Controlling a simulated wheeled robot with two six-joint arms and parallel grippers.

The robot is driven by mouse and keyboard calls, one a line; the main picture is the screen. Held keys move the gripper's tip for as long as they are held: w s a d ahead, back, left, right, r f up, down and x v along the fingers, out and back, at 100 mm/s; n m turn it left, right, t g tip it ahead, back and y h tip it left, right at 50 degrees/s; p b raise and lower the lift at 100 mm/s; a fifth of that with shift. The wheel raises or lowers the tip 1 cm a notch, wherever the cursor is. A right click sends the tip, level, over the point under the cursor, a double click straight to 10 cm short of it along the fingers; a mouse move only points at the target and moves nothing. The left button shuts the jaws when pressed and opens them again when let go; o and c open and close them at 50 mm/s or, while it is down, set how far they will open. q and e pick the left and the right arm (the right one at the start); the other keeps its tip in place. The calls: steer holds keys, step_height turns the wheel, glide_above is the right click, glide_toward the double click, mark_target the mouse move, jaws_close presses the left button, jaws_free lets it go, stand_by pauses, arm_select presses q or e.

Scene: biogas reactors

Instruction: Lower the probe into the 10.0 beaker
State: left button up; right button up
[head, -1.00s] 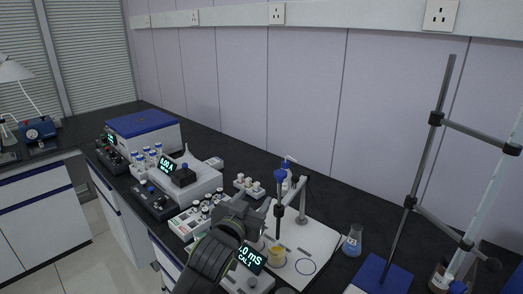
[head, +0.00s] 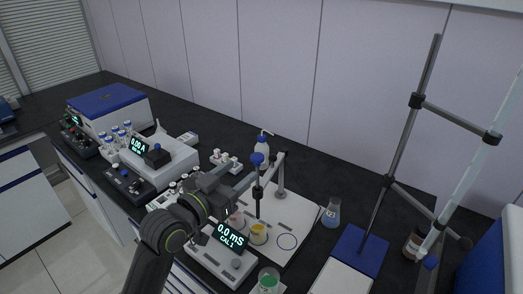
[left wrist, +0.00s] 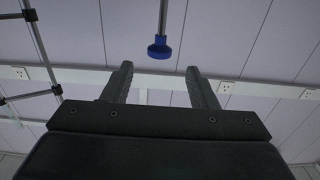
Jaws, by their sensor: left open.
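The probe (head: 258,190) is a thin dark rod with a blue cap, hanging upright from a stand arm. Its lower end is above or near the yellow-filled beaker (head: 258,235); I cannot tell if it is inside. A pinkish beaker (head: 236,220) stands left of that, and a green one (head: 267,281) nearer me. I cannot read which is 10.0. My left gripper (head: 226,180) is open and empty, just left of the probe. In the left wrist view, the probe's blue cap (left wrist: 159,49) shows just past the open fingertips (left wrist: 158,72). My right gripper is not in view.
The meter (head: 232,237) reads 0.0 mS, CAL 1. The probe stand's post (head: 281,178) rises from a white board (head: 305,215) with an empty marked circle. A conical flask (head: 331,212), a white bottle (head: 262,150) and a tall burette stand (head: 405,140) are nearby.

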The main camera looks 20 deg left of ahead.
mark_target(262, 154)
arm_select(q)
steer(key=p+x, duration=0.1)
steer(key=x, duration=0.7)
steer(key=shift+w+d+p, duration=0.15)
steer(key=shift+w+p, duration=0.15)
steer(key=shift+p, duration=0.1)
steer(key=shift+w+d, duration=0.2)
steer(key=shift+w, duration=0.35)
steer(key=c, duration=1)
jaws_close()
steer(key=shift+f, duration=0.1)
